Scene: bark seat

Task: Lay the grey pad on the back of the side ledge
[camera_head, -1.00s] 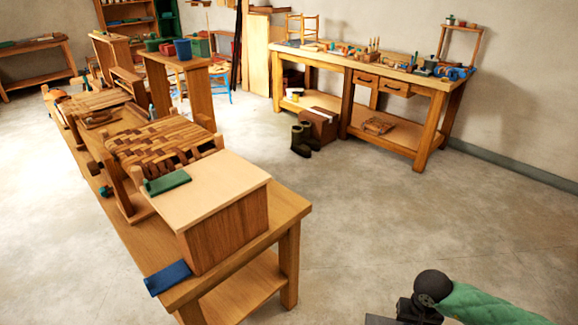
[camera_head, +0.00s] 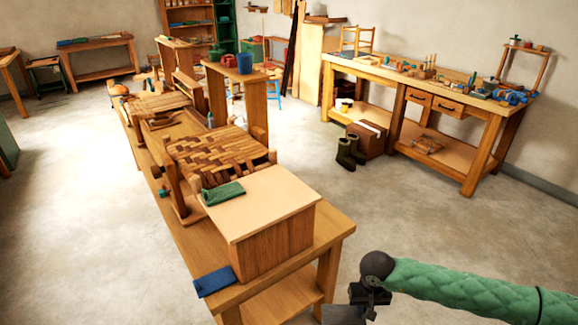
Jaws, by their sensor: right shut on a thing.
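My right gripper (camera_head: 368,298) is at the bottom, right of the long bench, at the end of a green-sleeved arm. It is shut on a flat grey thing, the grey pad (camera_head: 344,315), which is partly cut off by the lower picture edge. A wooden box with a pale flat top (camera_head: 270,205), which looks like the side ledge, stands at the near end of the bench. A folded green cloth (camera_head: 223,194) lies at its back left edge. The gripper and pad are apart from the box, to its lower right. My left gripper is out of view.
A blue cloth (camera_head: 214,282) lies on the near left corner of the long bench (camera_head: 190,235). A woven seat (camera_head: 220,150) stands behind the box. A workbench (camera_head: 440,95) with tools and a pair of boots (camera_head: 350,152) are at the back right.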

